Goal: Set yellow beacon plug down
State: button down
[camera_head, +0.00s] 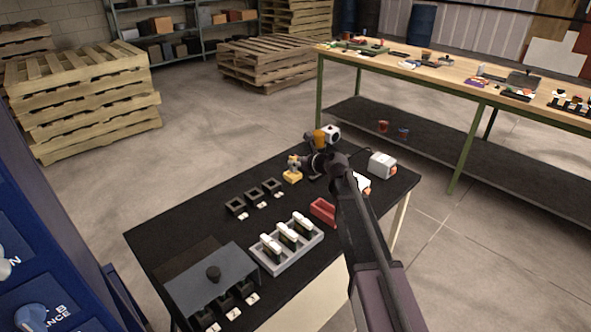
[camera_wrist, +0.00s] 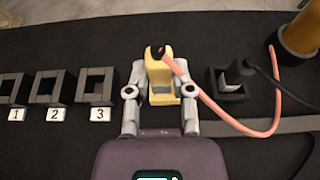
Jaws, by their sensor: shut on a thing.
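The yellow beacon plug (camera_wrist: 161,92) is upright between the two grey fingers of my gripper (camera_wrist: 162,68), which is shut on it. Its top has a dark opening, and a pink-orange cable runs from it to the right. In the head view the yellow plug (camera_head: 292,177) is over the black table, right of the three dark sockets, beside my gripper (camera_head: 301,164). I cannot tell whether its base touches the table. In the wrist view, socket 1 (camera_wrist: 10,88), socket 2 (camera_wrist: 42,90) and socket 3 (camera_wrist: 105,76) stand left of the plug, empty.
A black plug (camera_wrist: 238,72) sits in a dark holder right of my gripper, near the amber beacon (camera_wrist: 303,32). A red tray (camera_head: 323,212), a grey rack (camera_head: 268,258) with white modules and a white box (camera_head: 382,164) stand on the table. Bare mat lies between plug and socket 3.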

aim_at(295, 171)
jog(key=shift+w, duration=0.1)
jog(key=shift+w, duration=0.2)
jog(key=shift+w+a+f+b, duration=0.15)
jog(key=shift+w+f+b, duration=0.25)
jog(key=shift+f+b, duration=1.4)
jog(key=shift+b, duration=0.05)
jog(key=shift+f, duration=0.15)
jog(key=shift+c, duration=2.4)
grip_release()
